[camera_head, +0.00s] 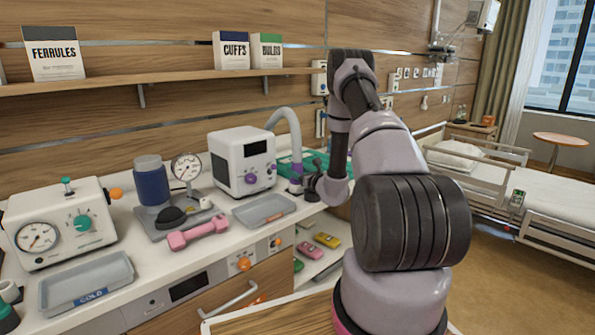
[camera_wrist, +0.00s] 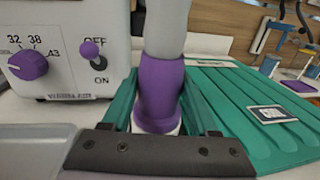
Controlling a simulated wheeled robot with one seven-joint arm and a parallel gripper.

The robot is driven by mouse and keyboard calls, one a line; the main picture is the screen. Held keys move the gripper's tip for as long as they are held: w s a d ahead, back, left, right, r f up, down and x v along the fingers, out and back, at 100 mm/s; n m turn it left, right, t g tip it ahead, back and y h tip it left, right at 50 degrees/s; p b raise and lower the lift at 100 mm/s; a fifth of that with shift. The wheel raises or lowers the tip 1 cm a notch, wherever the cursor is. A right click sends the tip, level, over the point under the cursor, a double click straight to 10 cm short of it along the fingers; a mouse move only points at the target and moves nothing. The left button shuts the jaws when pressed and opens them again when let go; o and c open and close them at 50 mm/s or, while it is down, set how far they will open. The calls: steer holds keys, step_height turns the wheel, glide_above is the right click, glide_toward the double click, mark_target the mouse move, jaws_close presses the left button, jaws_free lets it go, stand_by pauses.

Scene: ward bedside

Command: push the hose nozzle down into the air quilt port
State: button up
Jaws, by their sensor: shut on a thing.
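The purple hose nozzle (camera_wrist: 160,88) stands roughly upright at the end of a pale grey hose (camera_wrist: 167,28). My gripper (camera_wrist: 158,95) is shut on the nozzle, with a finger on each side of it. In the head view the nozzle (camera_head: 296,171) is partly hidden by my gripper (camera_head: 303,184). The green air quilt (camera_wrist: 235,105) lies behind and to the right of the nozzle, and part of it shows in the head view (camera_head: 318,159). A pale rim shows under the nozzle. I cannot tell whether it is the port or how deep the nozzle sits.
The white blower unit (camera_head: 242,160) with purple knobs stands just left of the nozzle. A grey tray (camera_head: 264,210) lies in front of it. A pink dumbbell (camera_head: 198,232) and a gauge stand (camera_head: 187,168) are further left. The bed (camera_head: 480,180) is to the right.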

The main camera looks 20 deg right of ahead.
steer(key=o, duration=1.4)
steer(key=s, duration=0.3)
steer(key=s+d, duration=0.1)
steer(key=s, duration=0.3)
steer(key=s+d, duration=0.1)
steer(key=s, duration=0.2)
steer(key=shift+s, duration=0.3)
